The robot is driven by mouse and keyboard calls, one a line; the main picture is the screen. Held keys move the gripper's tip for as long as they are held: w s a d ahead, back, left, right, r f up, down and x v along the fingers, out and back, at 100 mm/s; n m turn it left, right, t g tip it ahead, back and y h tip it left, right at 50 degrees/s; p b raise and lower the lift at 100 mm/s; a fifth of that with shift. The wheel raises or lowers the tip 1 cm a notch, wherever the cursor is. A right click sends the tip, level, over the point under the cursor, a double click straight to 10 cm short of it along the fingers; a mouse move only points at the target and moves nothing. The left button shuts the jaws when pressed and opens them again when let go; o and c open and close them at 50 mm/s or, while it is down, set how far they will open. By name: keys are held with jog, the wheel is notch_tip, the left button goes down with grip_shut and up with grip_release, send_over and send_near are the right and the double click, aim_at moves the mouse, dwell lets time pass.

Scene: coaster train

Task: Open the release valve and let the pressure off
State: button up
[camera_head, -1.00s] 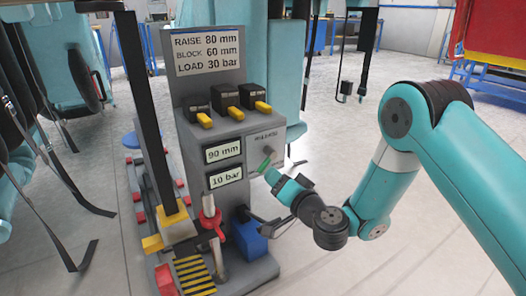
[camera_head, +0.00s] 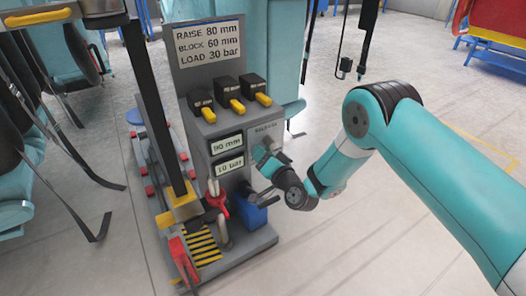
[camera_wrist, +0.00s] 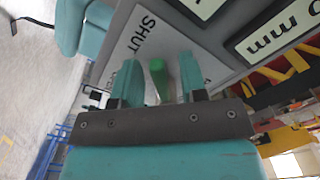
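The release valve's green handle (camera_wrist: 158,78) shows in the wrist view, between the two teal fingers of my gripper (camera_wrist: 159,72). Gaps show on both sides of the handle, so the fingers look open around it. A grey plate (camera_wrist: 140,42) behind it reads "SHUT". In the head view my gripper (camera_head: 268,158) is at the right part of the grey console (camera_head: 205,120) and hides the handle. The displays read 90 mm (camera_head: 226,144) and 10 bar (camera_head: 230,165).
Several black switches with yellow levers (camera_head: 230,92) stand above the displays. A sign (camera_head: 207,45) reads raise 80 mm, block 60 mm, load 30 bar. A red handle (camera_head: 216,200), a red lever (camera_head: 182,258) and a blue block (camera_head: 252,213) are low on the stand. Floor at right is clear.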

jog(key=shift+w+a, duration=0.1)
jog(key=shift+c, duration=0.4)
grip_shut()
